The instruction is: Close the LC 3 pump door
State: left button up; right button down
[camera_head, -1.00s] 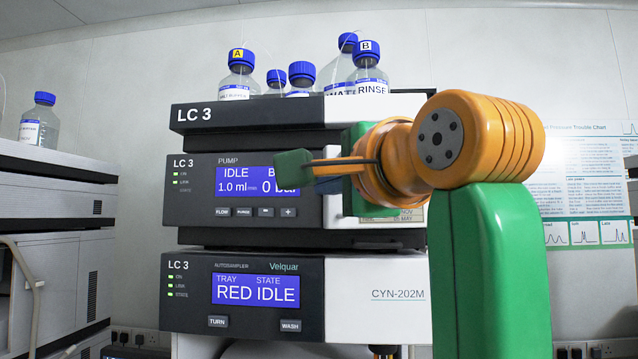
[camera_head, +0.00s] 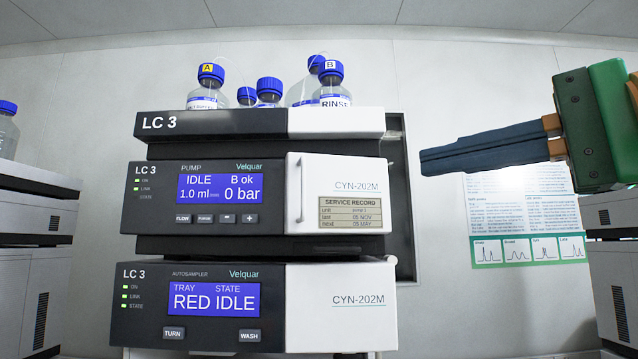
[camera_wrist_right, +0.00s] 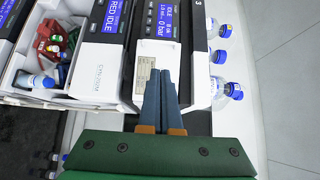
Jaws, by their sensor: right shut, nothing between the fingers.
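The LC 3 pump (camera_head: 220,197) is the middle unit of the stack, its screen reading IDLE and 0 bar. Its white door (camera_head: 345,165), with an upright handle and a service record label, covers the right part of the front. It looks flush with the front, with no clear gap. My right gripper (camera_head: 428,162) is shut and empty, to the right of the door and apart from it in the head view. In the right wrist view, the shut fingers (camera_wrist_right: 162,72) overlap the door (camera_wrist_right: 142,52) near its label; contact cannot be told. My left gripper is not in view.
The autosampler (camera_head: 215,305) sits below the pump. Blue-capped bottles (camera_head: 268,92) stand on the LC 3 top unit (camera_head: 215,123). A white bin (camera_wrist_right: 45,95) with vials shows in the wrist view. Other instrument stacks (camera_head: 30,220) stand on both sides. A chart (camera_head: 520,205) hangs behind.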

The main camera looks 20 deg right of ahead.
jog(key=p, duration=0.2)
send_near(305, 185)
jog(key=x, duration=0.2)
jog(key=p+x, duration=0.1)
jog(key=x, duration=0.4)
